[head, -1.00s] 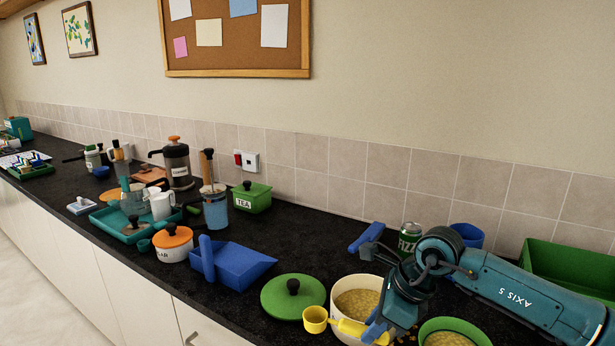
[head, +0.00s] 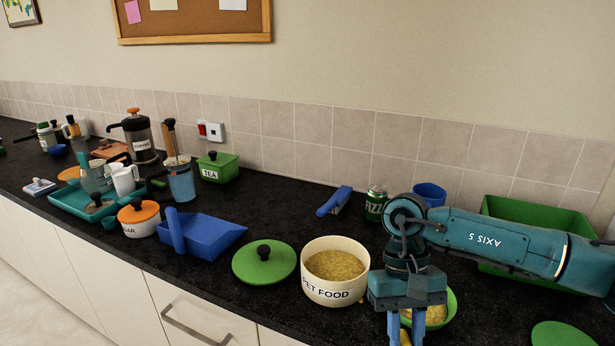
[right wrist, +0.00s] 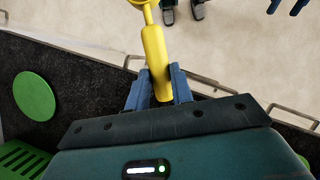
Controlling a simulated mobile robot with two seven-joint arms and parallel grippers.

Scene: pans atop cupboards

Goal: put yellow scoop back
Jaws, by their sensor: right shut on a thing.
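My right gripper (head: 405,328) points down in front of the green bowl (head: 449,304), near the counter's front edge. It is shut on the handle of the yellow scoop (head: 405,339), which is mostly hidden below the fingers in the head view. In the right wrist view the yellow handle (right wrist: 155,55) lies between the blue fingers (right wrist: 156,88), its cup cut off at the top, with floor behind it. The cream PET FOOD canister (head: 321,294) stands open, left of the gripper, with tan food in it. Its green lid (head: 250,268) lies beside it. My left gripper is out of view.
A blue dustpan (head: 215,235), an orange-lidded sugar pot (head: 139,225) and a teal tray (head: 65,205) stand to the left. A green can (head: 375,204), a blue mug (head: 430,193) and a green bin (head: 535,218) stand behind. A green disc (head: 562,334) lies at right.

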